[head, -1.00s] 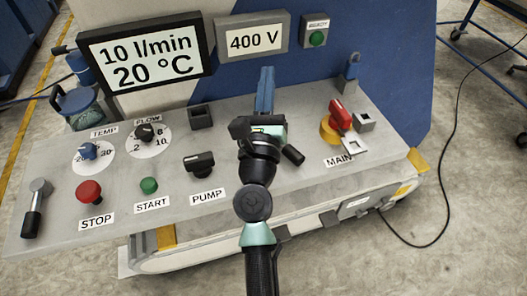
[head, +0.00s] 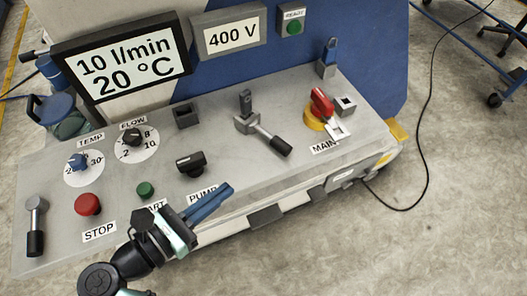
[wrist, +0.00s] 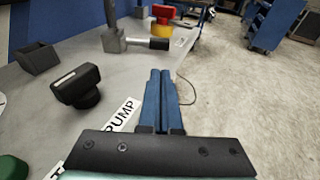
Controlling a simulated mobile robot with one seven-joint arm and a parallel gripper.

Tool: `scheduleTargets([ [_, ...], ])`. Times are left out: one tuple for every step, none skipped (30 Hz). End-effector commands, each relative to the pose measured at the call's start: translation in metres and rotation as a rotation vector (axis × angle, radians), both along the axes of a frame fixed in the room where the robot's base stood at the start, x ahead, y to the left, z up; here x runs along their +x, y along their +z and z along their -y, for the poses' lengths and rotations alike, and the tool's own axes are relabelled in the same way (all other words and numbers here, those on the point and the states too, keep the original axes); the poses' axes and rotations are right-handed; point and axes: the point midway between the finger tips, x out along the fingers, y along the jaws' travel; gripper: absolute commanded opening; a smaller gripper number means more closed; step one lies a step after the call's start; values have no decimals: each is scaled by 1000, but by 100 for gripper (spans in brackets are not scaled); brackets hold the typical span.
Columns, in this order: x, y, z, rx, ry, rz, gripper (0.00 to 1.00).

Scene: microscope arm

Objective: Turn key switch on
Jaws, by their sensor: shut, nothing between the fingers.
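No part in view is labelled as a key switch, so I cannot tell for certain which one it is. A black winged switch (head: 190,163) sits above the PUMP label (head: 202,196); it also shows in the wrist view (wrist: 77,86), left of my fingers. A red handle on a yellow disc (head: 314,117) is at the MAIN label (head: 325,146), with a pale metal tab beside it. My gripper (head: 222,192) is shut and empty, its blue fingers near the panel's front edge, covering part of the PUMP label. In the wrist view my fingers (wrist: 160,78) lie together, apart from the switches.
A black-handled lever (head: 268,138) juts out mid-panel; another (head: 35,225) is at far left. A red STOP button (head: 88,204), green button (head: 145,189) and two dials, TEMP (head: 78,162) and FLOW (head: 132,138), are left. Screens (head: 122,65) stand behind. Right floor is largely clear.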

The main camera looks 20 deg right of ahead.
Motion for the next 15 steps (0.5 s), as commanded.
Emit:
scheduleTargets([
  [2,0,6,-1,-5,-2,0],
  [4,-1,10,-1,-5,-2,0],
  [6,-2,16,-2,-7,-2,0],
  [8,-3,21,-2,-6,-2,0],
  [11,-3,27,-2,-7,-2,0],
  [14,-5,35,-3,-8,-1,0],
  [17,-6,41,-2,-7,-2,0],
  [20,-7,47,-1,-7,-1,0],
  [24,-9,54,-1,-7,0,0],
  [27,-10,60,-1,-7,-1,0],
  [29,-12,66,-1,-6,-1,0],
  [33,-13,74,-1,-6,-1,0],
  [35,-15,79,-1,-6,-1,0],
  [38,-16,84,-1,-6,-1,0],
  [41,-17,91,-1,-5,0,0],
])
